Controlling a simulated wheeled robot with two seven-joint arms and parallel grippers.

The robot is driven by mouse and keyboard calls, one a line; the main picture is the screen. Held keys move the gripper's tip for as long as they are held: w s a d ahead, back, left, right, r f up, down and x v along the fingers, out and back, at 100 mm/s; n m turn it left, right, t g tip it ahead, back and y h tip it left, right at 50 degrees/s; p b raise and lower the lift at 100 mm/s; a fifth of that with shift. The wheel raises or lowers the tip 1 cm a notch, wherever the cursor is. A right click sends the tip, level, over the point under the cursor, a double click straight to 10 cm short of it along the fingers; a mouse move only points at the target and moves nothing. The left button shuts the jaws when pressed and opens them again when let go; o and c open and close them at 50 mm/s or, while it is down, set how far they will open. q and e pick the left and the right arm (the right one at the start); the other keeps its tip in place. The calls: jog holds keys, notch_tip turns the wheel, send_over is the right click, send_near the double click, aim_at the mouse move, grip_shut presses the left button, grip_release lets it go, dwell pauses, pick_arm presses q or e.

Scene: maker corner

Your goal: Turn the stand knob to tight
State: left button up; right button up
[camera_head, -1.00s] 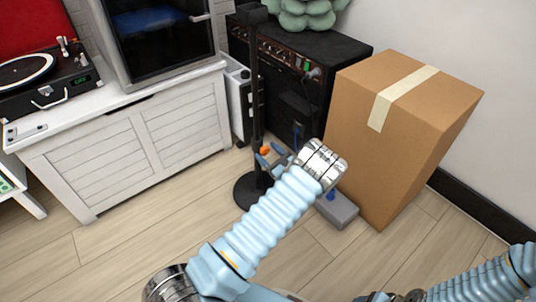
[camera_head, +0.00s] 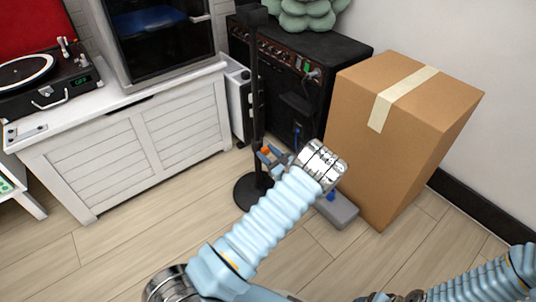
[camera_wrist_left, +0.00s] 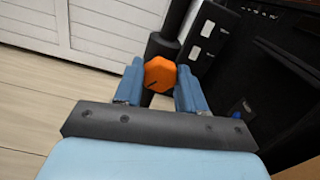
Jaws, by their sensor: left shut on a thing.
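The stand (camera_head: 257,95) is a black upright pole on a round black base (camera_head: 247,192). Its orange knob (camera_head: 265,150) sits low on the pole and faces me; in the left wrist view the knob (camera_wrist_left: 159,74) is faceted with a dark mark on its lower left. My left gripper (camera_head: 270,156) is at the knob, with one blue finger on each side of it; these fingers also show in the left wrist view (camera_wrist_left: 160,84). The left gripper is shut on the knob. My right arm shows at the lower right, but its gripper's fingertips are not visible.
A black amplifier (camera_head: 300,85) stands behind the stand, and a cardboard box (camera_head: 390,150) is close on the right. A grey pedal box (camera_head: 338,208) lies on the floor near my left wrist. A white cabinet (camera_head: 130,150) is on the left. The wooden floor (camera_head: 150,240) in front is clear.

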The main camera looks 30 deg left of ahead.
pick_arm(q)
jog(key=m, duration=0.3)
jog(key=shift+d, duration=0.1)
jog(key=m, duration=0.7)
jog(key=shift+w+f+m+p, duration=0.1)
jog(key=shift+m+p, duration=0.3)
jog(key=m, duration=0.3)
jog(key=shift+m, duration=0.3)
jog(key=m, duration=0.3)
jog(key=shift+m+p, duration=0.3)
jog(key=shift+p, duration=0.05)
jog(key=m, duration=0.3)
jog(key=shift+f+m, duration=0.1)
jog(key=shift+m, duration=0.2)
jog(key=m, duration=0.3)
jog(key=shift+m, duration=0.3)
jog(key=shift+f+m+p, duration=0.1)
jog(key=shift+m+p, duration=0.2)
jog(key=shift+m, duration=1.6)
